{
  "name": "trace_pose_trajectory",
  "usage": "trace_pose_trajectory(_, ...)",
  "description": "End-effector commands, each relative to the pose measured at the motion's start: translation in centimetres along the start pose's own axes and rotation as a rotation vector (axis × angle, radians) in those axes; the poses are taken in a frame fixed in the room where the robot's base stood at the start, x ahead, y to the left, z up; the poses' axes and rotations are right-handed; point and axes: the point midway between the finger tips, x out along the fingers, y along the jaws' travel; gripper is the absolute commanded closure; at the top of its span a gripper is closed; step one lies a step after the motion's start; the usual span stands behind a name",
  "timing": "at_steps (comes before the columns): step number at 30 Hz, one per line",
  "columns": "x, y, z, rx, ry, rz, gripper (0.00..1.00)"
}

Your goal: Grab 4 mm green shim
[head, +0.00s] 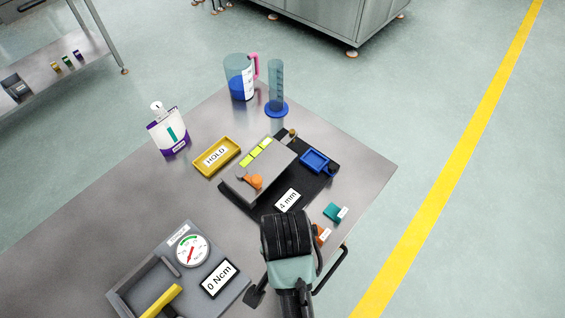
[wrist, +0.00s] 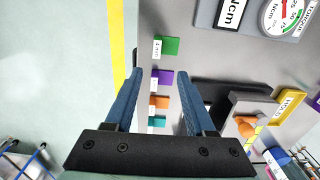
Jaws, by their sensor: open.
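The green shim (wrist: 170,46) lies on the grey table at the top of a row of small coloured blocks in the wrist view. It has a small white label that seems to read 4 mm. My gripper (wrist: 160,76) is open and empty, with its two blue fingers spread apart. In the wrist view the purple shim (wrist: 163,77) shows between the fingertips, and the green one lies beyond them, apart from both. In the head view my arm hides the green shim.
An orange shim (head: 320,234) and a teal shim (head: 332,211) lie near the table's right edge. A grey device with a 4 mm display (head: 288,201) stands beside them. A torque gauge unit (head: 222,256) is at the front. A yellow HOLD tray (head: 199,168) lies farther back.

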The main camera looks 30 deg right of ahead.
Motion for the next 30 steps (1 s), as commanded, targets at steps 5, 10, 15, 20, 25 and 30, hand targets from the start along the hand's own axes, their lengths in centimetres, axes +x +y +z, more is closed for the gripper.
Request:
trace_pose_trajectory(5,3.1,0.6,0.5,0.011,-0.017,0.02,0.45)
trace_pose_trajectory(10,6.1,0.5,0.4,0.008,-0.015,0.017,0.45)
trace_pose_trajectory(15,7.6,0.5,0.3,0.008,-0.012,0.014,0.45)
trace_pose_trajectory(20,8.7,0.6,0.4,0.008,-0.012,0.014,0.45)
trace_pose_trajectory(25,11.2,0.7,0.4,0.007,-0.012,0.015,0.45)
trace_pose_trajectory(30,12.7,0.6,0.4,0.007,-0.011,0.013,0.45)
